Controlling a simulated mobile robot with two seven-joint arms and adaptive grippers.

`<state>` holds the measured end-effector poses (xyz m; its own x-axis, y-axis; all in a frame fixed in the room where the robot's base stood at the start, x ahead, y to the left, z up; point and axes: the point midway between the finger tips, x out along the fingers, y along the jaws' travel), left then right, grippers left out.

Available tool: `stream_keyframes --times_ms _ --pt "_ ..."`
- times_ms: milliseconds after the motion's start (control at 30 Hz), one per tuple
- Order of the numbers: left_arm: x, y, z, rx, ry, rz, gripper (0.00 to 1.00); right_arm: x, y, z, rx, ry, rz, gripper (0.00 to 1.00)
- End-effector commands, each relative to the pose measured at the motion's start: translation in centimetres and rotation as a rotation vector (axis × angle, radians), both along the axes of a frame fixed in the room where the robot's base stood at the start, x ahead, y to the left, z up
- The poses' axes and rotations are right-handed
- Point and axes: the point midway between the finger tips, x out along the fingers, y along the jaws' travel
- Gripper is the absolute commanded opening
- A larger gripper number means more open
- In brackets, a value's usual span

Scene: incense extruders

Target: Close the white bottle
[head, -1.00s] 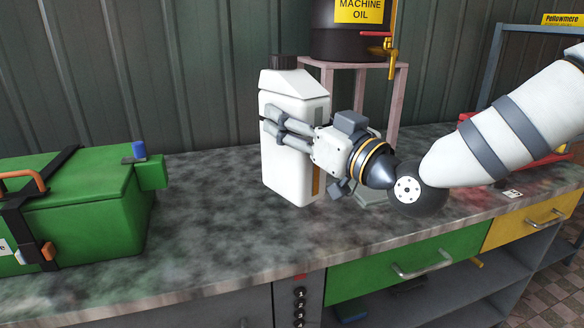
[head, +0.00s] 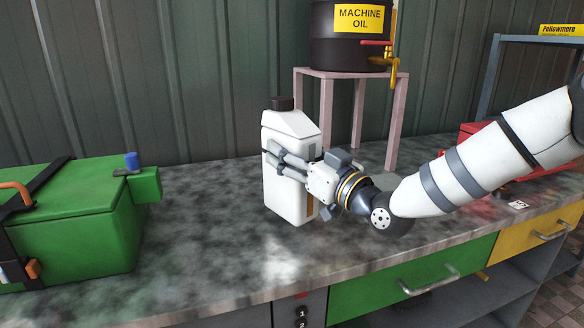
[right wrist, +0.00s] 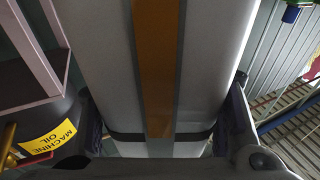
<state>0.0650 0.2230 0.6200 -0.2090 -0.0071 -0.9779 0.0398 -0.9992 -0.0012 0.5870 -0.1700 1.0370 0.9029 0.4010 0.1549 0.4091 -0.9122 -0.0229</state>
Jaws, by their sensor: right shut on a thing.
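The white bottle (head: 287,195) stands upright on the countertop in the head view, with an orange-brown strip down one side. A black cap (head: 283,103) sits on its neck; I cannot tell how tightly it is fitted. My right gripper (head: 290,162) is shut around the bottle's middle from the right. In the right wrist view the bottle (right wrist: 205,60) fills the middle, with a finger on each side and its orange-brown strip facing the camera. I cannot tell whether its base touches the counter. My left gripper is not in view.
A green box (head: 75,235) with a blue knob (head: 131,160) stands at left. A pink stand (head: 398,110) behind the bottle bears a dark machine oil drum (head: 335,50) with a tap. A red object (head: 470,130) lies behind my right arm. The counter (head: 205,235) between box and bottle is clear.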

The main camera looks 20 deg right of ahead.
Motion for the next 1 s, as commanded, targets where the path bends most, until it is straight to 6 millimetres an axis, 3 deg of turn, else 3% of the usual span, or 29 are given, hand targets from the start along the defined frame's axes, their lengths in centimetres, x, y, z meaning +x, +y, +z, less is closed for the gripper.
stream_keyframes --times_ms 33,133,567,600,667,1000 --pt "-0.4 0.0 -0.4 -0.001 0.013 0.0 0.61 0.1 0.0 -1.4 0.001 0.008 0.001 0.0" --pt "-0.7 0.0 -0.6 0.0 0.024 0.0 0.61 0.1 0.0 -3.0 0.002 0.008 0.0 0.0" --pt "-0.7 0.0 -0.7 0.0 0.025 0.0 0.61 0.0 0.0 -3.4 0.002 0.0 0.0 0.0" --pt "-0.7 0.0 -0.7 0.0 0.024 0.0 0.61 0.0 0.0 -3.6 0.0 0.005 0.0 0.62" --pt "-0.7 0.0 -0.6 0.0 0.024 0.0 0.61 0.0 0.0 -3.5 0.0 0.005 0.0 0.76" --pt "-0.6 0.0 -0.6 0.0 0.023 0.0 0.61 0.0 0.0 -3.3 0.0 0.004 0.0 0.77"
